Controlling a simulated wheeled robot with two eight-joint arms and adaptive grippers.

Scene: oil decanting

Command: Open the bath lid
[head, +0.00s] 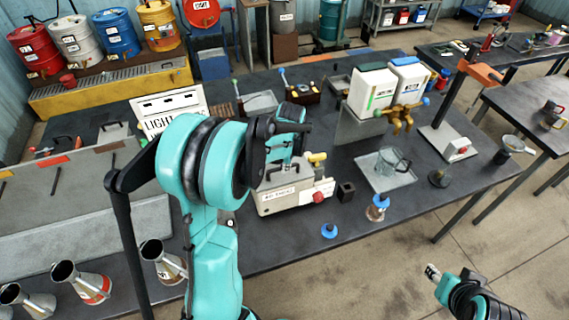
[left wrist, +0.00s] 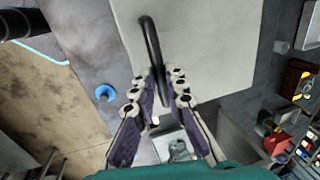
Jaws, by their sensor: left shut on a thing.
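The bath (head: 282,198) is a pale grey box with a red knob on the bench in the middle of the head view, partly behind my left arm. My left gripper (head: 283,157) is over it, its fingertips mostly hidden there. In the left wrist view, my left gripper (left wrist: 163,97) is shut on the black looped handle (left wrist: 150,38) of a flat pale grey lid (left wrist: 215,40). Whether the lid is raised or seated I cannot tell. My right gripper (head: 432,271) is low at the right, away from the bench; its jaw state is unclear.
A glass jug (head: 390,163) stands on a tray right of the bath. A blue disc (head: 329,231) and a blue-topped bottle (head: 377,208) are near the front edge. Metal jugs (head: 82,283) stand at lower left.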

